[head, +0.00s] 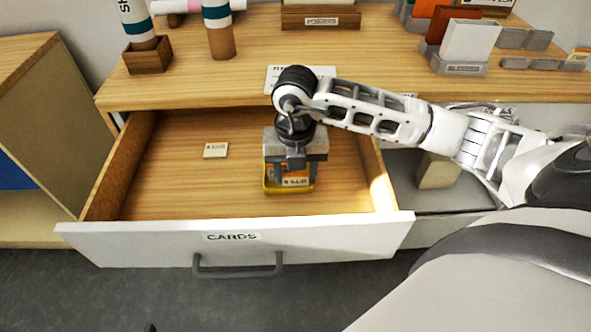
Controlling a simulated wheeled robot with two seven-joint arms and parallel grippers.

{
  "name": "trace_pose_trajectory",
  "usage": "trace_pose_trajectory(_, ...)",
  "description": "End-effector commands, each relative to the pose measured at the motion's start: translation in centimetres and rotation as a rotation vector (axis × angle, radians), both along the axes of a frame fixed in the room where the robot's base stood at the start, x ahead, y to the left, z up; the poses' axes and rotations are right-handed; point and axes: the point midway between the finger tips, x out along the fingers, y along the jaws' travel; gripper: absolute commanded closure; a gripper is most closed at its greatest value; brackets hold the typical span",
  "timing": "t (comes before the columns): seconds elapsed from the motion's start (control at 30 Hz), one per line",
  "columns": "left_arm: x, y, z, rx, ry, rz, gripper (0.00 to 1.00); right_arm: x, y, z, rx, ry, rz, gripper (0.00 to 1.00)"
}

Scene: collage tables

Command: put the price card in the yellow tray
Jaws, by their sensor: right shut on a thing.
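The yellow tray (268,188) sits inside the open drawer, right of its middle. My right gripper (295,174) points down over the tray and is shut on a small card, which I take to be the price card (296,182). The card has a pale face with dark print and an orange part, and shows between the fingers at the tray. I cannot tell whether it touches the tray floor. The gripper hides the tray's back part. My left gripper is not in view.
A small cream card (215,150) lies flat in the drawer, left of the tray. The white drawer front (150,243) is labelled CARDS. The wooden tabletop (180,88) overhangs the drawer's back. Card holders (460,68) stand at the right. The drawer's left half is mostly clear.

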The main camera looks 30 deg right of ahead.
Motion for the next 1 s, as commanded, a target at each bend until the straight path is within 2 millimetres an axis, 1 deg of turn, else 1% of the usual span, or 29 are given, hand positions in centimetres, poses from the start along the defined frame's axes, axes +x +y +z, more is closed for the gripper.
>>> trace_pose_trajectory(0.13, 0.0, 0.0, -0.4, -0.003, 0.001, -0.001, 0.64, 0.0, 0.0, -0.4, 0.000, 0.000, 0.000, 0.72)
trace_pose_trajectory(0.17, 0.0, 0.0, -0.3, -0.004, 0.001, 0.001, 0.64, 0.0, 0.0, -0.4, 0.000, 0.000, 0.000, 0.48)
trace_pose_trajectory(0.2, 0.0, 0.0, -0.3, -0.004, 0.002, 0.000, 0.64, 0.0, 0.0, -0.3, 0.000, 0.000, 0.000, 0.37)
trace_pose_trajectory(0.23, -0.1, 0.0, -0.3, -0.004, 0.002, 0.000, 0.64, 0.0, 0.0, -0.3, 0.000, 0.000, 0.000, 0.29)
trace_pose_trajectory(0.5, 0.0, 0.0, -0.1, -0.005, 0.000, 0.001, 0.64, 0.0, 0.0, -0.2, 0.000, 0.000, 0.000, 0.29)
trace_pose_trajectory(0.63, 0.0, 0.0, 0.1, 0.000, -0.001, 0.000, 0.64, 0.1, 0.0, 0.6, 0.001, -0.003, 0.000, 0.29)
trace_pose_trajectory(0.77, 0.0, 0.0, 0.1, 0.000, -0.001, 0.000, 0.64, 0.1, 0.0, 2.7, 0.000, -0.006, 0.001, 0.29)
trace_pose_trajectory(1.0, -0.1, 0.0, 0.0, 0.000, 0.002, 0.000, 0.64, 0.1, 0.0, 8.0, 0.000, -0.007, 0.000, 0.29)
